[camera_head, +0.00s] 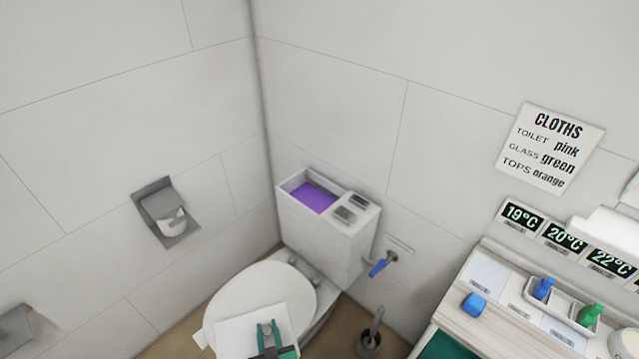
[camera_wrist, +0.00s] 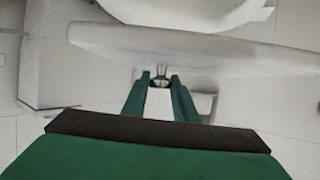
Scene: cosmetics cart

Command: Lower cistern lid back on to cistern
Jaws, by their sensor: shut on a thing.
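The white cistern (camera_head: 330,232) stands in the corner behind the toilet. The left part of its top is open and shows a purple inside (camera_head: 313,197); small grey fittings sit on the right part. My gripper (camera_head: 267,328), with green fingers, is at the bottom of the head view, in front of the cistern. It is shut on the pale cistern lid (camera_head: 235,338), a flat slab held in front of the toilet seat in the picture. In the wrist view the lid (camera_wrist: 215,53) spans beyond the fingertips (camera_wrist: 160,82), with a small metallic knob between them.
The closed toilet seat (camera_head: 262,300) lies between my gripper and the cistern. A blue-handled valve (camera_head: 380,267) sits on the wall right of the cistern, above a toilet brush (camera_head: 369,340). A paper holder (camera_head: 166,212) is on the left wall. A counter (camera_head: 455,318) with bottles stands right.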

